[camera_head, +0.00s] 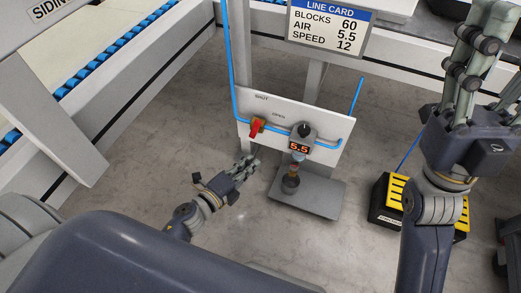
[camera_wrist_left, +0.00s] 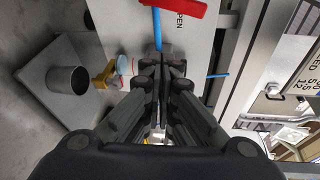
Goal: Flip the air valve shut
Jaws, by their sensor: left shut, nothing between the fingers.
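The air valve's red handle (camera_head: 257,126) is on a white panel (camera_head: 325,128) marked SHUT and OPEN. In the left wrist view the red handle (camera_wrist_left: 180,10) lies across the blue pipe (camera_wrist_left: 166,35), close to the word OPEN; its upper part is cut off. My left gripper (camera_head: 251,162) is shut and empty, below the handle and apart from it. Its fingers (camera_wrist_left: 160,68) point toward the panel in the wrist view. My right gripper (camera_head: 484,25) is raised at the upper right, far from the valve; its finger opening is unclear.
A gauge (camera_head: 302,136) reading 5.5 sits right of the valve, above a grey base plate (camera_head: 318,198) with a small cylinder (camera_head: 290,182). A black and yellow box (camera_head: 387,200) stands right. A line card (camera_head: 329,25) hangs above. The floor left of my gripper is clear.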

